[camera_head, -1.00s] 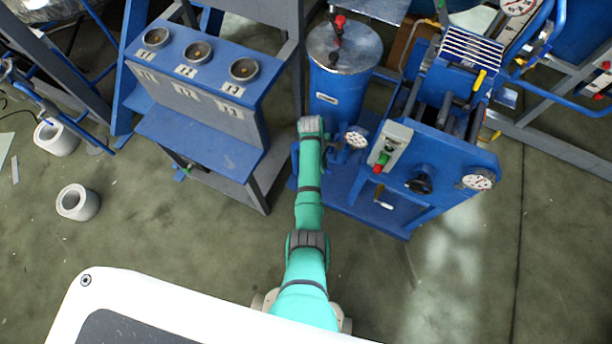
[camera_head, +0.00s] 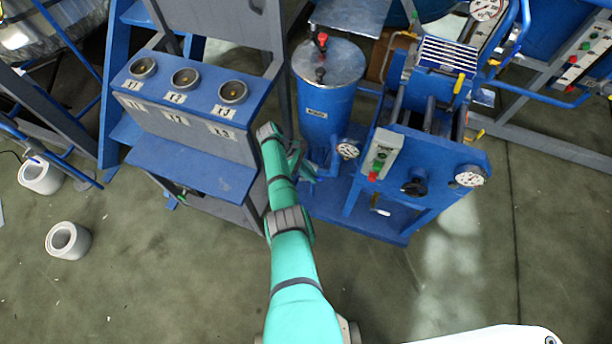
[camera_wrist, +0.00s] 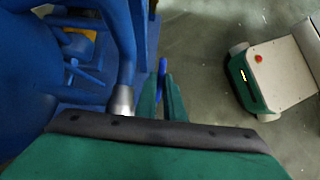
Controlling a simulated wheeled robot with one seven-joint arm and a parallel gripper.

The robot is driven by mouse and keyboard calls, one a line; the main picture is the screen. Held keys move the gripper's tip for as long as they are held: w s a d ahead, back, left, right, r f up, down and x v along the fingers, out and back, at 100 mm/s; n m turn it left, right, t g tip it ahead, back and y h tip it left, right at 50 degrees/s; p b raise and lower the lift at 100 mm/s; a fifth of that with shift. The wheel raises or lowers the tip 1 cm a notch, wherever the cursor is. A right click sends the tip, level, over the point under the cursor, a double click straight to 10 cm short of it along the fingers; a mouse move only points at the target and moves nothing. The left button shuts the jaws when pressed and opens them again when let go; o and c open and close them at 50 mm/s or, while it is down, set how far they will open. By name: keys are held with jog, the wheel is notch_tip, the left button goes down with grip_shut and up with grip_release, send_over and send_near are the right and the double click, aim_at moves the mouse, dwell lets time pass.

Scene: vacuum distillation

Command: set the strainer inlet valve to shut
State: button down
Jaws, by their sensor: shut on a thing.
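A blue cylindrical vessel (camera_head: 318,112) with a grey lid stands at the upper middle of the head view. My gripper (camera_head: 305,168) is low at its base, partly hidden by my green arm. In the wrist view, the two green fingers of my gripper (camera_wrist: 162,95) are closed around a thin blue lever (camera_wrist: 161,70), which looks like the valve's handle. A blue pipe with a silver fitting (camera_wrist: 122,102) runs just left of the fingers. The valve body and the lever's exact angle to the pipe cannot be made out.
A blue press-like frame (camera_head: 425,150) with gauges and a control box (camera_head: 380,153) stands right of the vessel. A blue bench with several round cups (camera_head: 185,78) is on the left. The foreground floor is largely clear.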

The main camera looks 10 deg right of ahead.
dwell(0.4)
jog(key=c, duration=1.9)
grip_release()
jog(key=shift+o, duration=0.2)
jog(key=shift+r, duration=0.1)
jog(key=shift+r, duration=0.6)
jog(key=s+a+r, duration=0.2)
jog(key=s+r, duration=0.9)
jog(key=s, duration=0.2)
jog(key=shift+s+r, duration=0.3)
jog(key=shift+s, duration=0.1)
